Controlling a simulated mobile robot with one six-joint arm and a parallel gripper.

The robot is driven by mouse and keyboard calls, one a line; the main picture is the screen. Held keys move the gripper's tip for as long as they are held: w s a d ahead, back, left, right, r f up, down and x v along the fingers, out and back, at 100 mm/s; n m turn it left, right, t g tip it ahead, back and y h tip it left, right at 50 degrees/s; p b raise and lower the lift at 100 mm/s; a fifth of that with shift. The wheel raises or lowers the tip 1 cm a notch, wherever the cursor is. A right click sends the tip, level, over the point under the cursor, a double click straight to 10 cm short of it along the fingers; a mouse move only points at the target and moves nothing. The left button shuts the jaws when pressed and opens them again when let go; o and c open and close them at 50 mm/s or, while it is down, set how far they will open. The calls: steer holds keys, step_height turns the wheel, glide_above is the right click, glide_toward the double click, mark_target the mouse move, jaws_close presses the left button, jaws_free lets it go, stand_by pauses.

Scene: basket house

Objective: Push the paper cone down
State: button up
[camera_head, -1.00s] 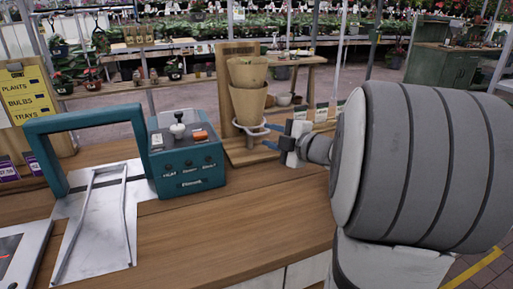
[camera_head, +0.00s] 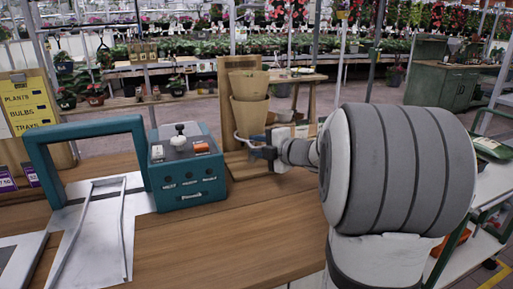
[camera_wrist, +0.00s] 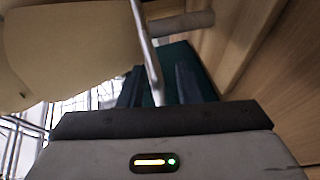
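Two tan paper cones are stacked on a wooden stand (camera_head: 232,85): an upper cone (camera_head: 248,84) seated in a lower cone (camera_head: 249,115). A thin white ring-like holder (camera_head: 237,137) shows at the lower cone's base. My gripper (camera_head: 252,147) is beside the holder, low at the lower cone, fingers pointing left. In the wrist view a tan cone (camera_wrist: 75,45) fills the upper left, and a pale rod (camera_wrist: 148,52) runs down between my two dark, spread fingers (camera_wrist: 158,88). I cannot tell whether the fingers touch the rod. The lower cone's tip is partly hidden.
A teal control box (camera_head: 188,170) with a knob and buttons stands left of the stand. A teal frame (camera_head: 90,130) over a metal tray (camera_head: 95,235) is further left. The wooden counter (camera_head: 225,240) in front is clear.

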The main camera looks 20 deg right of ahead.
steer(key=shift+c, duration=0.5)
jaws_close()
step_height(320, 180, down, 4)
steer(key=b, duration=0.3)
steer(key=shift+f, duration=0.25)
steer(key=shift+r, duration=0.1)
steer(key=shift+o, duration=0.5)
jaws_free()
steer(key=shift+r, duration=0.1)
